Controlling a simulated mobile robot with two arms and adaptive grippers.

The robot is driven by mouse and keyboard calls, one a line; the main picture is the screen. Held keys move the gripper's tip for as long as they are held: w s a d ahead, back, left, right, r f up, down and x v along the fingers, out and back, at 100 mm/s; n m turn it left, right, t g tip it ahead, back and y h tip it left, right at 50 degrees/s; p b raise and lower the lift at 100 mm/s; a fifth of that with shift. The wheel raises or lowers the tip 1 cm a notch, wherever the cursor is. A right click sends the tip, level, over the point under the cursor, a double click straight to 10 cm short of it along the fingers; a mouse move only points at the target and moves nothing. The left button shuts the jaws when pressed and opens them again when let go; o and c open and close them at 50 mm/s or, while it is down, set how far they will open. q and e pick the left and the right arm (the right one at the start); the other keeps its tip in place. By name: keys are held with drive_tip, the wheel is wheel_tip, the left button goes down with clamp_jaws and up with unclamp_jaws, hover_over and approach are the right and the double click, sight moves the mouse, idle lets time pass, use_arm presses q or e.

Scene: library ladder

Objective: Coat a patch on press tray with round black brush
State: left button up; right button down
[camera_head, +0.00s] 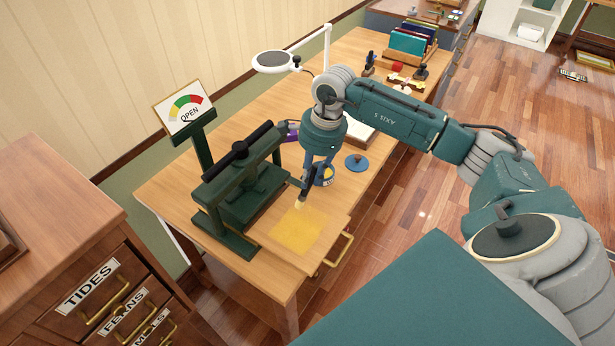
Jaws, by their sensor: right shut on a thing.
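My right gripper (312,180) points down over the front part of the desk and is shut on the round black brush (304,194). The brush's pale bristle tip is low, at the far edge of a yellow patch (297,232); I cannot tell whether it touches. The patch lies on the wooden press tray (329,232), which sticks out from the dark green press (245,190). A small blue and yellow pot (326,178) stands just behind the gripper, partly hidden. My left gripper is not in view.
A blue disc (357,162) lies right of the pot. A magnifier lamp (272,62), stamps and a book rack (408,43) occupy the desk's far part. A labelled drawer cabinet (70,225) stands at left.

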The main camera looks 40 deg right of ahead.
wheel_tip(320, 180, up, 3)
drive_tip(key=shift+s+p, duration=0.1)
drive_tip(key=shift+p, duration=0.45)
drive_tip(key=shift+a+r, duration=0.15)
drive_tip(key=shift+r, duration=0.45)
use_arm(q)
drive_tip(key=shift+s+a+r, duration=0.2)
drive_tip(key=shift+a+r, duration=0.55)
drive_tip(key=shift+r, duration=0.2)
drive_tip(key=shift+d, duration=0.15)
